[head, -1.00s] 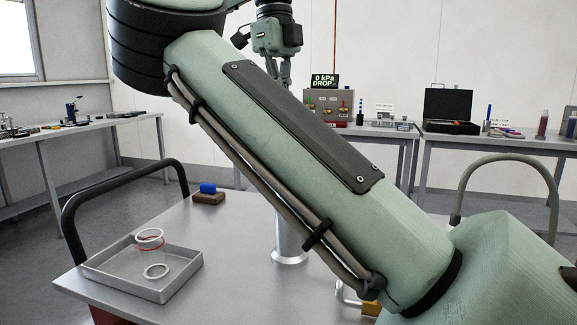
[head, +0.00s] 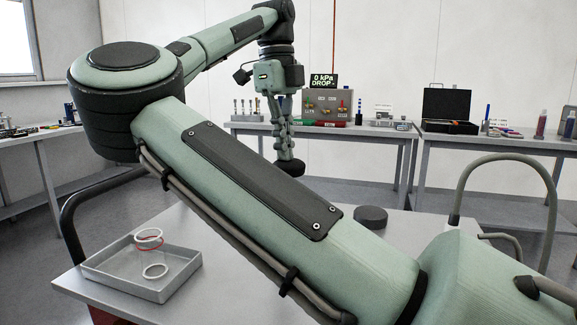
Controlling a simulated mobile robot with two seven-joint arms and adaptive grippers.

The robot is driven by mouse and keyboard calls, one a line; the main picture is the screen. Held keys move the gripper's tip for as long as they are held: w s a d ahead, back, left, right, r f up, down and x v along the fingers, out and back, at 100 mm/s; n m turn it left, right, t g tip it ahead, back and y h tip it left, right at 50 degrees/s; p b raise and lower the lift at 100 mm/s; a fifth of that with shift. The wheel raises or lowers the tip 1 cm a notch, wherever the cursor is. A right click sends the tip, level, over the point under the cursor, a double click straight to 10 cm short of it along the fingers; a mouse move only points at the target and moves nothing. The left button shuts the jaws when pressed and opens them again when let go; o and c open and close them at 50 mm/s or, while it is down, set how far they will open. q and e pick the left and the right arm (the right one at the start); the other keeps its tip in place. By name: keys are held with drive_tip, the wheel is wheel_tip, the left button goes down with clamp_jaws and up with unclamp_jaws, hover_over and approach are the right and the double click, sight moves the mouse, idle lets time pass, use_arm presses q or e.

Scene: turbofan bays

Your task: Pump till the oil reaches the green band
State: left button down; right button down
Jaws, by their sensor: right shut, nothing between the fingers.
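My right gripper (head: 284,150) hangs fingers down over the near table, shut with nothing between its fingers. A black round knob (head: 291,167) shows right at its fingertips; I cannot tell whether they touch. My right forearm hides whatever is below the knob, including the place where a metal cylinder stood in the earlier frame. No oil level or green band can be made out. My left gripper is not in view.
The near table (head: 190,222) carries a grey tray (head: 110,285) with white and red rings, and a black disc (head: 370,217). A box with a display reading "0 kPa DROP" (head: 323,80) stands on the back bench.

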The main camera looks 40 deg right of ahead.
drive_tip(key=shift+s+f, duration=0.1)
drive_tip(key=shift+f, duration=0.1)
drive_tip(key=shift+f+b, duration=0.5)
drive_tip(key=shift+f, duration=0.1)
drive_tip(key=shift+r, duration=0.25)
drive_tip(key=shift+w+r+p, duration=0.25)
drive_tip(key=shift+w+p, duration=0.05)
drive_tip(key=shift+p, duration=0.15)
drive_tip(key=shift+w+a+r, duration=0.1)
drive_tip(key=shift+w+r, duration=0.05)
drive_tip(key=shift+w, duration=0.45)
drive_tip(key=shift+w+a+r, duration=0.1)
drive_tip(key=shift+w+r, duration=0.05)
drive_tip(key=shift+w, duration=0.45)
wheel_tip(320, 180, up, 12)
drive_tip(key=w, duration=0.1)
idle(0.8)
